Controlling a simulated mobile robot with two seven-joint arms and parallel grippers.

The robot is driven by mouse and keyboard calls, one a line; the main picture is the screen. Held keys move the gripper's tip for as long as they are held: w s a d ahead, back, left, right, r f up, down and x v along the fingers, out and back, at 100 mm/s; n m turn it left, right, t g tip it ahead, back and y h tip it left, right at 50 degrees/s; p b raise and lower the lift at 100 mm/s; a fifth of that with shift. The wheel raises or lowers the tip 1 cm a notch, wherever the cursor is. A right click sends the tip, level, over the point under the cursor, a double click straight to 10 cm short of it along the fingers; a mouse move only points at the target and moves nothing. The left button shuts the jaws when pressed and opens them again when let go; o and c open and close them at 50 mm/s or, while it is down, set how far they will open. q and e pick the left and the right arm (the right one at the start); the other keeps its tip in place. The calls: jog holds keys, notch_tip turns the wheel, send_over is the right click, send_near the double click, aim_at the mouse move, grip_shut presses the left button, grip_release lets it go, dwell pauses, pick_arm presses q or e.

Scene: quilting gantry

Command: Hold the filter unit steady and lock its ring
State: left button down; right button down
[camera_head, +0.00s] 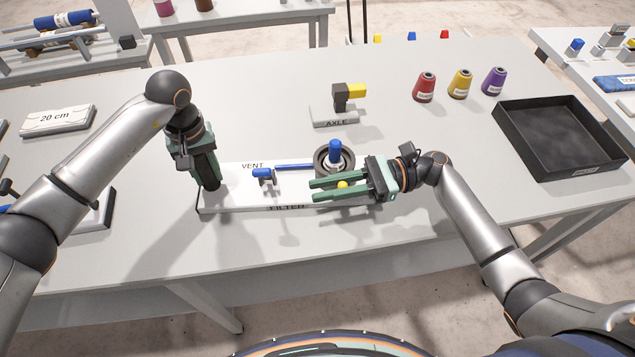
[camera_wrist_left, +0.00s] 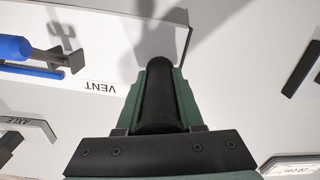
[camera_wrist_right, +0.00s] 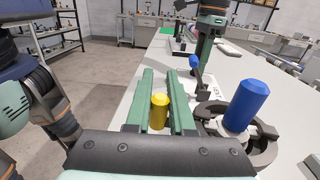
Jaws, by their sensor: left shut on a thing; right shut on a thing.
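The filter unit is a long white base (camera_head: 235,204) marked VENT and FILTER. Its dark round ring (camera_head: 322,168) sits at the right end, with a blue upright knob (camera_head: 335,151) at its middle. My left gripper (camera_head: 209,184) points down at the left end of the base, shut on a black upright handle (camera_wrist_left: 157,97). My right gripper (camera_head: 314,190) lies level in front of the ring, its fingers on both sides of a yellow peg (camera_wrist_right: 159,111) and shut on it. The ring (camera_wrist_right: 264,148) is beside the fingers in the right wrist view; how the peg joins it is hidden.
A blue-handled vent valve (camera_head: 263,175) stands on the base between my grippers. Behind are an AXLE block (camera_head: 333,117) and red, yellow and purple spools (camera_head: 460,84). A black tray (camera_head: 560,137) is at the right. The table's front edge is close to the base.

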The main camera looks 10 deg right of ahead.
pick_arm(q)
jog(key=shift+s+f, duration=0.2)
jog(key=shift+f, duration=0.15)
pick_arm(e)
jog(key=shift+s+d+f+n+g, duration=0.2)
jog(key=shift+d+n+g, duration=0.5)
jog(key=shift+g, duration=0.3)
pick_arm(q)
jog(key=shift+a, duration=0.1)
pick_arm(e)
jog(key=c, duration=1.1)
grip_release()
jog(key=shift+o, duration=0.2)
jog(key=shift+r, duration=0.1)
jog(key=w+d, duration=0.2)
jog(key=d, duration=0.9)
jog(key=shift+d, duration=0.4)
